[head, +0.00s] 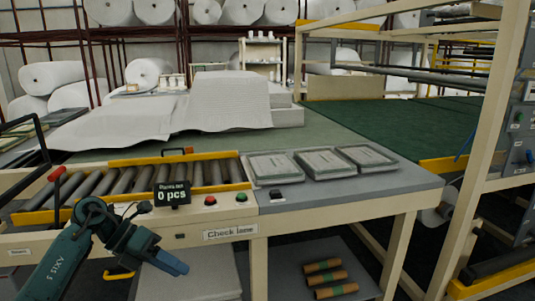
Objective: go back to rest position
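My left arm comes in from the lower left. Its gripper (174,264) hangs in front of the check lane table's front edge, low and pointing down to the right. Its blue-grey fingertips look close together, but I cannot tell whether they are shut, and I see nothing clearly held. My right gripper is not in view.
The check lane table (345,204) stands ahead, with a roller conveyor (150,180) and a counter reading 0 pcs (172,194). Several flat packs (319,163) lie on it. Wrapped rolls (323,279) lie on the shelf below. A beige frame post (497,130) stands at right.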

